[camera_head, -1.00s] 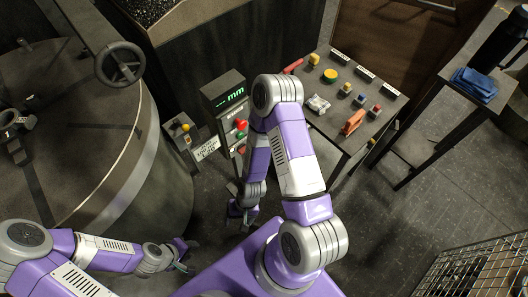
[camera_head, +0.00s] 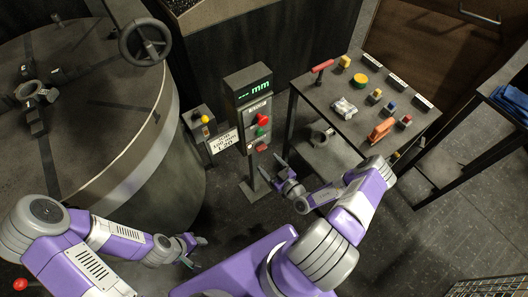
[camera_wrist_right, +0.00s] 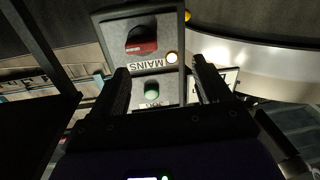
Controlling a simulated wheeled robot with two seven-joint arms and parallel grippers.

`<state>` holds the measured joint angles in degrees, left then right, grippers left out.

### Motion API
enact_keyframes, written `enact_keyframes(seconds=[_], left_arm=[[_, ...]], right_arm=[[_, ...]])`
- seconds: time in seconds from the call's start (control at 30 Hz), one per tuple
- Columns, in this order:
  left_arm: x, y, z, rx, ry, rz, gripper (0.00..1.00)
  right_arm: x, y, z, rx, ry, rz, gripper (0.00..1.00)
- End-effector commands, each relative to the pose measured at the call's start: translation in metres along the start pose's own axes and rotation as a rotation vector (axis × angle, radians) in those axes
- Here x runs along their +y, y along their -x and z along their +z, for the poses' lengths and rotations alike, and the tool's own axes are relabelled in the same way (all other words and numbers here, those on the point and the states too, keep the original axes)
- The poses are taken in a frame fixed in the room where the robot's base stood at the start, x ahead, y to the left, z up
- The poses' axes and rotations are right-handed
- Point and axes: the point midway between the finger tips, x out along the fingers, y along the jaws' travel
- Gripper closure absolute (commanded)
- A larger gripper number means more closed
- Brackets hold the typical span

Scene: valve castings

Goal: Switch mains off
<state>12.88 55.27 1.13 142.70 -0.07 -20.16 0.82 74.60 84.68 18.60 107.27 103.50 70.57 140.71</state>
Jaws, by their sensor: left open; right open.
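The mains switch (camera_wrist_right: 141,40) is a red and black rotary knob on a grey plate, above the upside-down word MAINS in the right wrist view. A pale, bright lamp (camera_wrist_right: 172,57) is beside it. A green button (camera_wrist_right: 152,90) shows lower, between my fingers. In the head view the red knob (camera_head: 262,146) is low on the control pedestal (camera_head: 250,100), under a green and a red button. My right gripper (camera_head: 283,175) is open and empty in front of the pedestal, below the knob in the picture; its fingers (camera_wrist_right: 163,82) touch nothing visible. My left gripper (camera_head: 200,251) is open and empty at lower left.
A round metal table (camera_head: 60,140) with a handwheel (camera_head: 145,42) stands left. A small box with a yellow knob (camera_head: 205,119) and a sign (camera_head: 223,140) are beside the pedestal. A bench (camera_head: 325,90) with buttons and an orange object (camera_head: 381,131) stands right.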

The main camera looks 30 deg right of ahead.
Motion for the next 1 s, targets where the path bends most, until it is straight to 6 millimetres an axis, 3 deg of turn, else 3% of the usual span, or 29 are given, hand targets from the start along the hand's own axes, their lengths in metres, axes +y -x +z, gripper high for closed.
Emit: enact_keyframes(seconds=[0.13,0.6,0.97,1.0], left_arm=[[-0.001,-0.002,0.000,0.000,0.000,0.000,0.57],[-0.004,-0.011,-0.001,0.000,0.000,0.000,0.57],[-0.004,-0.012,-0.001,0.000,0.000,0.000,0.57],[-0.004,-0.012,-0.001,0.000,0.000,0.000,0.57]], right_arm=[[0.021,-0.001,0.006,0.004,-0.075,0.086,0.23],[0.025,-0.065,0.006,0.003,-0.076,0.084,0.23],[0.026,-0.071,0.005,0.002,-0.076,0.085,0.23],[0.026,-0.071,0.005,0.002,-0.076,0.084,0.30]])
